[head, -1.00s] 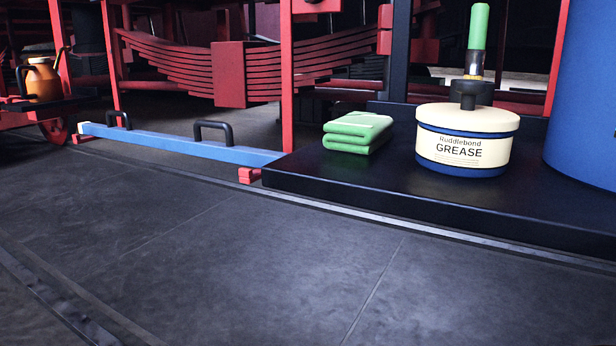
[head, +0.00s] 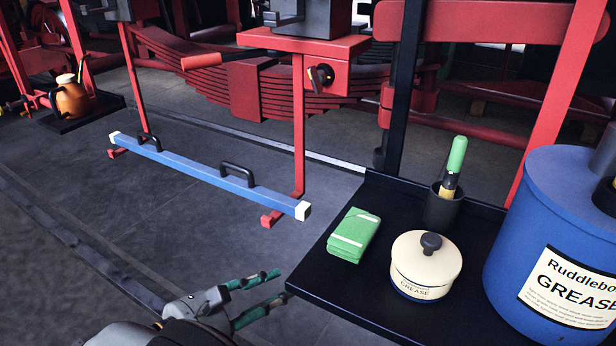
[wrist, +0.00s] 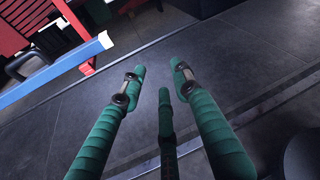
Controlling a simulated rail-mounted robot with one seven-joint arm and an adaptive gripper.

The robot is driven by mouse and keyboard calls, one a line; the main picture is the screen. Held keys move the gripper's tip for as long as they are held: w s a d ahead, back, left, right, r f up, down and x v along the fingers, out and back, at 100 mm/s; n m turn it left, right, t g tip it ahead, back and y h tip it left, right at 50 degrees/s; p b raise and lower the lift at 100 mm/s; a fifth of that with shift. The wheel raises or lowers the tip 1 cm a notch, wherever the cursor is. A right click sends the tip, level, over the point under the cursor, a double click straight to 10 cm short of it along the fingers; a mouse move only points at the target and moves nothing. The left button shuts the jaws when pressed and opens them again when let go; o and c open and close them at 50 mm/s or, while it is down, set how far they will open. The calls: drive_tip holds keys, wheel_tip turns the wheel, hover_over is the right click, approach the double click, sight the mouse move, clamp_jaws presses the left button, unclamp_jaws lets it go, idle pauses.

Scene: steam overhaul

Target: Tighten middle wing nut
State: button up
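I cannot make out a middle wing nut in either view. A dark knob-like part (head: 321,75) with a yellow piece is on the red box under the red bench; whether it is a wing nut I cannot tell. My gripper (head: 279,286) is at the bottom of the head view, over the floor, left of the black shelf. Its green fingers point right. In the wrist view, the green fingers of my gripper (wrist: 158,67) are spread apart with nothing between them, over bare dark floor.
The black shelf (head: 318,272) holds a green cloth (head: 354,234), a cream grease tub (head: 426,265), a green-handled brush (head: 456,160) in a dark cup and a blue grease drum (head: 540,225). A blue bar (head: 200,178) with black handles lies left. An orange can (head: 72,100) stands far left.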

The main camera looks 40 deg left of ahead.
sight(317, 79)
drive_tip(key=w+a+r+n+t+y+p, duration=0.15)
drive_tip(key=w+r+p, duration=0.25)
drive_tip(key=r+p, duration=0.5)
drive_tip(key=w+a+r+t+y+p, duration=0.1)
drive_tip(key=w+a+r+p, duration=0.35)
drive_tip(key=r, duration=0.75)
drive_tip(key=w+a+r+n+t+y+p, duration=0.1)
drive_tip(key=w+r+p, duration=0.2)
drive_tip(key=r+p, duration=0.7)
drive_tip(key=w, duration=0.3)
drive_tip(key=w+p, duration=0.1)
drive_tip(key=w, duration=0.2)
drive_tip(key=w+p, duration=0.1)
drive_tip(key=w, duration=0.3)
drive_tip(key=shift+a, duration=0.4)
drive_tip(key=shift+c, duration=0.7)
clamp_jaws()
